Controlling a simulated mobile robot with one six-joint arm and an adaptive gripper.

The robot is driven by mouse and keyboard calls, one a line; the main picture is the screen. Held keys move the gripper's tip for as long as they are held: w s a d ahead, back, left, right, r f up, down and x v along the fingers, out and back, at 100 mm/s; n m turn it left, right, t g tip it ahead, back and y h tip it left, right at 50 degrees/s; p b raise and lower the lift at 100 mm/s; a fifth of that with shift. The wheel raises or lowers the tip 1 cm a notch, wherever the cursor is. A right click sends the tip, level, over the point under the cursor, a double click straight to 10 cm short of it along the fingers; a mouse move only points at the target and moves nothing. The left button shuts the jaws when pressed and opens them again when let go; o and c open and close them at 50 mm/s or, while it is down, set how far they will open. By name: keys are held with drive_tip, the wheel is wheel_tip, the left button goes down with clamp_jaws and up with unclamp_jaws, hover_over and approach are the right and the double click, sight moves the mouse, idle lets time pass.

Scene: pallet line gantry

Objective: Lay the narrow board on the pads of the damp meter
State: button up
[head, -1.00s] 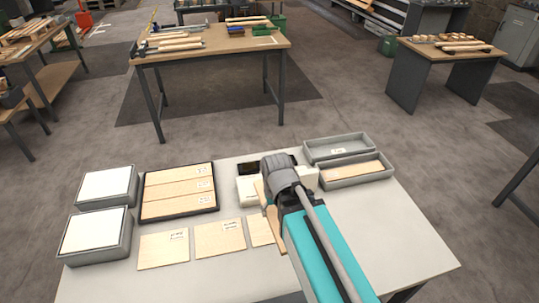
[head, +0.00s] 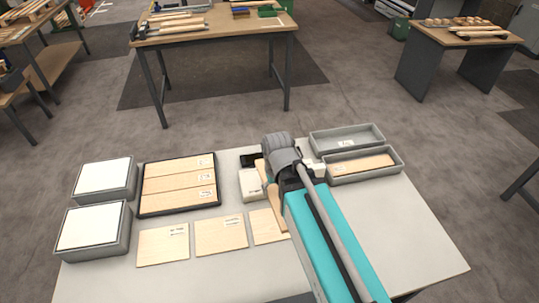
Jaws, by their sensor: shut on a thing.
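The damp meter appears to be the white device (head: 251,184) with a black part (head: 250,160) at the back middle of the table. My arm and wrist cover its right side, and its pads cannot be made out. A narrow tan board (head: 275,212) shows as a strip along the left side of my wrist, just right of the meter. My gripper (head: 270,186) is mostly hidden by my own wrist and is shut on this board. Whether the board touches the meter cannot be told.
A black-edged tray (head: 180,211) with several boards lies left of the meter. Labelled boards, including one at front left (head: 163,244), lie along the front. Two grey boxes with white tops (head: 92,246) stand at left. Grey bins (head: 347,138) stand at back right; the nearer holds a board.

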drive_tip(key=shift+d, duration=0.15)
drive_tip(key=w+d+m, duration=0.1)
drive_tip(key=w+m, duration=0.2)
drive_tip(key=w, duration=0.1)
drive_tip(key=w+d+r+m+p, duration=0.1)
drive_tip(key=w+d+m, duration=0.1)
drive_tip(key=w, duration=0.3)
drive_tip(key=w+d+m, duration=0.1)
drive_tip(key=w+m, duration=0.3)
drive_tip(key=shift+w+d+r+m, duration=0.2)
drive_tip(key=shift+w+d+m, duration=0.1)
drive_tip(key=shift+d, duration=0.1)
drive_tip(key=w+d+r+m+p, duration=0.1)
drive_tip(key=w+d+m, duration=0.6)
drive_tip(key=w+m, duration=0.2)
drive_tip(key=shift+w+d, duration=0.35)
drive_tip(key=shift+w, duration=0.9)
drive_tip(key=a+f+b, duration=0.2)
drive_tip(key=a, duration=0.2)
drive_tip(key=w+a+f+b, duration=0.1)
drive_tip(key=a+f+b, duration=0.2)
drive_tip(key=a, duration=0.1)
drive_tip(key=w+a+f+b, duration=0.1)
drive_tip(key=a+f+b, duration=0.2)
drive_tip(key=a, duration=0.1)
drive_tip(key=shift+a+f, duration=0.15)
drive_tip(key=shift+f, duration=0.05)
drive_tip(key=shift+a+f+b, duration=0.25)
drive_tip(key=shift+a+b, duration=0.05)
drive_tip(key=shift+a, duration=0.05)
